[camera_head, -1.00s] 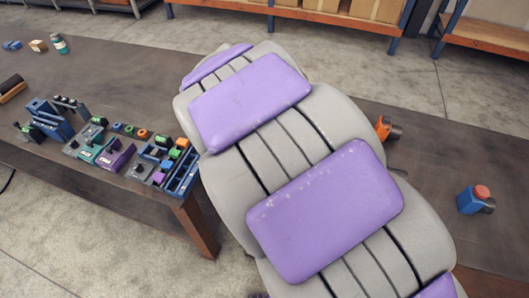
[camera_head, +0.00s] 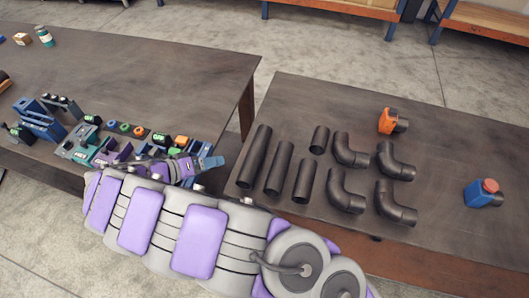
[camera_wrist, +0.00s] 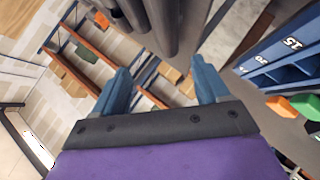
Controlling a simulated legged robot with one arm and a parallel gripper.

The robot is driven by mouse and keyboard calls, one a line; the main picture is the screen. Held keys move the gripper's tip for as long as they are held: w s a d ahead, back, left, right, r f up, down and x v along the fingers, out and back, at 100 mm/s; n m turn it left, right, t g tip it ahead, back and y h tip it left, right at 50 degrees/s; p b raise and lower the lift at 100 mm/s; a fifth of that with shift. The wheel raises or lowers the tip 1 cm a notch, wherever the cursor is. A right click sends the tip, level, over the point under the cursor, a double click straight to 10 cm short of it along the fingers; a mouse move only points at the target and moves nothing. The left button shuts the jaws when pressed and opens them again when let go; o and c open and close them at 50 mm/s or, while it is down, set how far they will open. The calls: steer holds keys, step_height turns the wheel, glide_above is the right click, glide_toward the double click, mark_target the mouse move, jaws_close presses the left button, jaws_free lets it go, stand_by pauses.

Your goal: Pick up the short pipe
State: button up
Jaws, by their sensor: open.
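The short pipe (camera_head: 319,139), a stubby dark straight tube, lies on the right table in the head view, behind three longer straight pipes and left of the elbows. My gripper (camera_head: 211,162) is near the right end of the left table, to the left of the pipes and apart from them. In the wrist view its two blue fingers (camera_wrist: 162,84) stand wide apart with nothing between them. Dark pipe-like cylinders (camera_wrist: 158,22) show at the top of that view; I cannot tell which pipes they are.
Longer straight pipes (camera_head: 254,156) and several elbows (camera_head: 346,190) lie on the right table (camera_head: 450,235). An orange flanged piece (camera_head: 388,121) and a blue one (camera_head: 481,194) stand farther right. A gap separates the tables. Fixtures (camera_head: 85,135) crowd the left table's front.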

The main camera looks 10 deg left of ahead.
steer(key=b, duration=0.2)
glide_toward(247, 159)
steer(key=x, duration=0.5)
steer(key=shift+w+a+f, duration=0.15)
steer(key=shift+w+f, duration=0.1)
steer(key=shift+w, duration=0.15)
steer(key=x, duration=0.2)
steer(key=b+x, duration=0.1)
steer(key=x, duration=0.1)
steer(key=shift+d+f, duration=0.35)
steer(key=shift+f, duration=0.1)
steer(key=shift+w+d, duration=0.15)
steer(key=shift+f, duration=0.1)
jaws_close()
